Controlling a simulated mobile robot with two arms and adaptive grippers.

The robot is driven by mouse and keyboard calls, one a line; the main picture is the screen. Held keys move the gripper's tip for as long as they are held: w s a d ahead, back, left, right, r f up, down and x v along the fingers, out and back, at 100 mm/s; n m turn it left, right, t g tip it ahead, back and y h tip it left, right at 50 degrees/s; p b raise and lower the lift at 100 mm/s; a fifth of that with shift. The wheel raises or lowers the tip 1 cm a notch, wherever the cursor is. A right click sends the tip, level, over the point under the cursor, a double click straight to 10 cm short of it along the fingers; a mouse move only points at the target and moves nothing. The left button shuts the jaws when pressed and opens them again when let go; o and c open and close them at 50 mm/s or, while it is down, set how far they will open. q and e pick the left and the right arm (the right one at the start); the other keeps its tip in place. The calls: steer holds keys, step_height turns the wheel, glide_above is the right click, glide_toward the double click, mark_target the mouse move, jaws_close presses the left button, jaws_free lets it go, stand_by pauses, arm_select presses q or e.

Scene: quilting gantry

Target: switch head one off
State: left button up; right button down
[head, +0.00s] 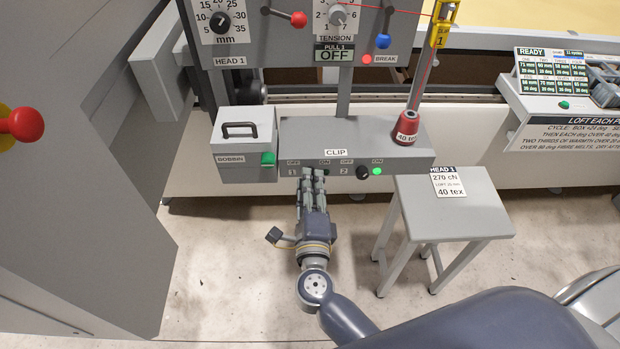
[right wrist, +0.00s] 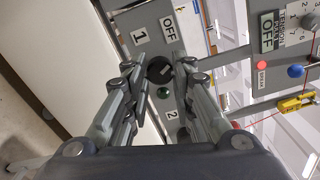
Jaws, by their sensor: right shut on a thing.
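The switch strip (head: 400,160) on the front of the grey machine carries two rotary switches labelled 1 and 2, each with OFF and ON marks. My right gripper (head: 313,174) is at switch 1 and hides it in the head view. In the right wrist view the dark round knob of switch 1 (right wrist: 160,70) sits between the fingertips, which are shut on it. Its pointer direction is hard to read. A dark green lamp (right wrist: 163,93) beside it looks unlit. My left gripper is not in view.
A grey bobbin box (head: 243,130) stands left of the strip. A red thread cone (head: 407,125) stands on its right end. A grey stool (head: 470,215) with a card stands to the right. A large grey cabinet (head: 80,160) fills the left. Floor in front is clear.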

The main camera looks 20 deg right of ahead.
stand_by(0.3)
steer(key=c, duration=1.3)
jaws_free()
steer(key=shift+w+d, duration=0.1)
steer(key=shift+c, duration=0.2)
steer(key=v, duration=1.2)
